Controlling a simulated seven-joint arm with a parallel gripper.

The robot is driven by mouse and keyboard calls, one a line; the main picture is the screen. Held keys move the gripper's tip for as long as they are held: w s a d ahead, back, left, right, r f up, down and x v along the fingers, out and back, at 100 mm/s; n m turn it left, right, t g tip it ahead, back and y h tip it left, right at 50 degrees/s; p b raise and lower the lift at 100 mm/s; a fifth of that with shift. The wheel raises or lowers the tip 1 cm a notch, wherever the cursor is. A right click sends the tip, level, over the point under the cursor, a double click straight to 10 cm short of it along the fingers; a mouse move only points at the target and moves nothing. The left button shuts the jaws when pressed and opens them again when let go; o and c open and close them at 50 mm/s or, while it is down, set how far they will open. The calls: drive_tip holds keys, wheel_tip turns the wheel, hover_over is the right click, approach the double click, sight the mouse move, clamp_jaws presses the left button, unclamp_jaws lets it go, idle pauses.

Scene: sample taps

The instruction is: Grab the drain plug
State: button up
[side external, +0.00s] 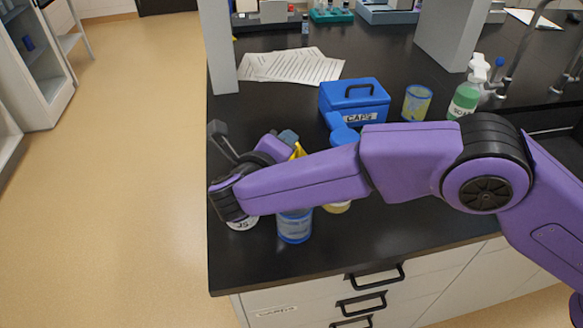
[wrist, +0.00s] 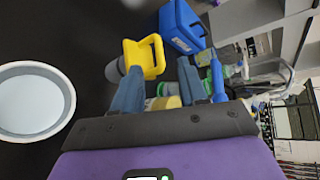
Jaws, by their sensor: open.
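The drain plug appears to be the yellow piece with a loop handle on a grey round body (wrist: 145,56) in the wrist view, on the dark bench just beyond my fingertips. In the side view only a bit of yellow (side external: 298,151) shows behind my arm; the rest is hidden. My gripper (wrist: 158,76) is open, with one grey-blue finger on each side. The yellow piece lies ahead of the left finger and the gap and does not look gripped. In the side view a fingertip of my gripper (side external: 288,137) shows close to the yellow.
A blue CAPS box (side external: 352,101) stands behind, near a patterned cup (side external: 416,103) and a green soap bottle (side external: 464,98). A blue container (side external: 294,226) stands below my arm. A large round pale vessel (wrist: 35,100) is at left in the wrist view. Papers (side external: 292,66) lie at the back.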

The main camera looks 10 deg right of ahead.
drive_tip(key=x, duration=0.5)
drive_tip(key=shift+w, duration=0.1)
drive_tip(key=shift+a, duration=0.1)
drive_tip(key=shift+c, duration=0.2)
clamp_jaws()
idle(1.0)
